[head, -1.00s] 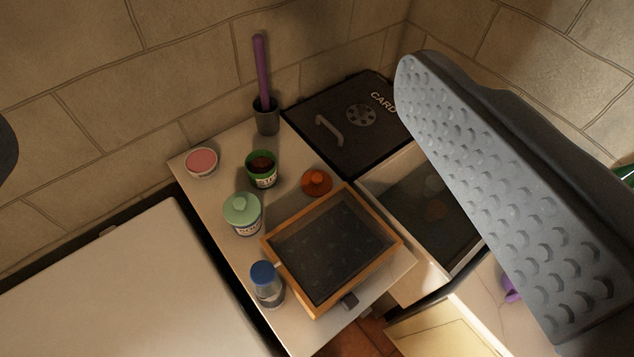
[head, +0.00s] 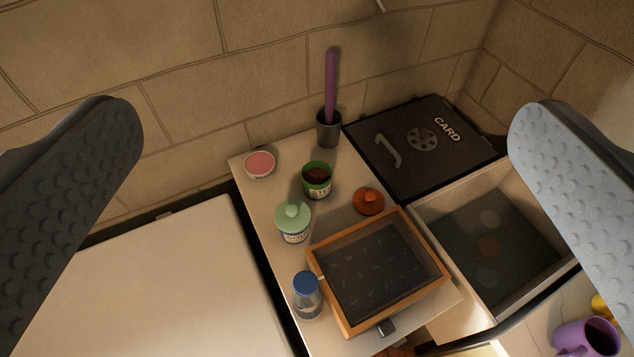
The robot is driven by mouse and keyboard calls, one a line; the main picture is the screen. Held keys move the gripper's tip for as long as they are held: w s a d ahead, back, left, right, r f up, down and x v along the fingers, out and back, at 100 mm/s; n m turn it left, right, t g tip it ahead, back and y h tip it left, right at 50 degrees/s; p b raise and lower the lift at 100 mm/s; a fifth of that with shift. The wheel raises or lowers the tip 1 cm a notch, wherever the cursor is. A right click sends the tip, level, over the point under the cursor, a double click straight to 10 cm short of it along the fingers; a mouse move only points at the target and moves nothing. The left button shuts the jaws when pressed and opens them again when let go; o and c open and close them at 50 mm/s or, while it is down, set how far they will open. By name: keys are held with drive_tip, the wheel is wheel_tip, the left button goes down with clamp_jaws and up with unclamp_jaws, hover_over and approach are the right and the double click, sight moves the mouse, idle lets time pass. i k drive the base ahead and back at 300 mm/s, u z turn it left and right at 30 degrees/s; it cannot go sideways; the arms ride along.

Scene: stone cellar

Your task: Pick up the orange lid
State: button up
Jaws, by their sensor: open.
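The orange lid (head: 369,201) is a small round lid with a knob, lying on the pale counter just behind the wooden-framed box (head: 328,289). A green jar (head: 318,184) with dark contents and no lid on it stands left of the orange lid. My gripper (head: 325,130) is open and empty, with one dark textured finger at the left edge and one lighter finger at the right edge. The orange lid lies in the view between the two fingers, apart from both.
Near the lid stand a green-lidded jar (head: 293,222), a blue-capped shaker (head: 305,296), a pink-topped tin (head: 260,165) and a dark cup (head: 328,129) with a tall purple stick. Right are a black CARD box (head: 408,165), an open bin (head: 457,205) and a purple mug (head: 570,340). Stone walls close the back.

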sight(367, 201)
drive_tip(key=u, duration=2)
drive_tip(key=k, duration=1.05)
drive_tip(key=z, duration=1.5)
drive_tip(key=i, duration=1)
drive_tip(key=u, duration=0.05)
